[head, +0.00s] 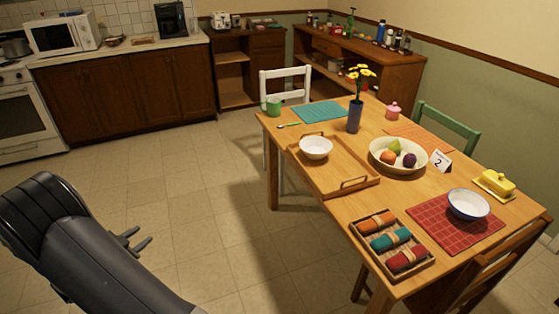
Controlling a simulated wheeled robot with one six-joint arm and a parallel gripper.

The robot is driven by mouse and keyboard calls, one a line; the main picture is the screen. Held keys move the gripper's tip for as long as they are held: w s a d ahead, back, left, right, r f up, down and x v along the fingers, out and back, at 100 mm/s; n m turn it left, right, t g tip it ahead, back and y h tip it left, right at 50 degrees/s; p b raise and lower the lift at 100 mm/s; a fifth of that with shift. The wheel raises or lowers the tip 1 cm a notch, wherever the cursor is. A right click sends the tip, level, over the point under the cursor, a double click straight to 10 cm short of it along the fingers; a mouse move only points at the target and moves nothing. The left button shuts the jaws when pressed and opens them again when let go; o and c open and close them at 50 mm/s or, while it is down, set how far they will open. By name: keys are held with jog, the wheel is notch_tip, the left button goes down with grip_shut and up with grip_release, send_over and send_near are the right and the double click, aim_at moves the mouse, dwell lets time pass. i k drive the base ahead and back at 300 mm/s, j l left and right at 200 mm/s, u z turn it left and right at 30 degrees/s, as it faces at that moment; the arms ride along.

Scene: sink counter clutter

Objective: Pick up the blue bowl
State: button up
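A bowl with a blue outside and rim and a pale inside (468,205) sits upright on a red checked placemat (432,222) at the right end of the wooden table. It is the only blue bowl I see. My gripper (144,234) is at the lower left, over the floor and well away from the table and the bowl. Its two dark fingers are apart with nothing between them. My arm partly hides the gripper's base.
A box of rolled napkins (362,239), a yellow butter dish (495,183), a number card (440,160) and a fruit bowl (375,160) surround the placemat. A tray (335,185) holds a white bowl (315,148). Chairs stand around the table. Floor (215,220) left of it is clear.

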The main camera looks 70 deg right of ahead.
aim_at(466, 205)
jog(key=k+l+u, duration=0.15)
jog(key=u, duration=0.2)
jog(key=k+u, duration=0.4)
jog(key=k+l+u, duration=0.1)
jog(key=k+u, duration=0.25)
jog(key=z, duration=3.65)
jog(key=k+j, duration=0.05)
jog(key=j, duration=0.05)
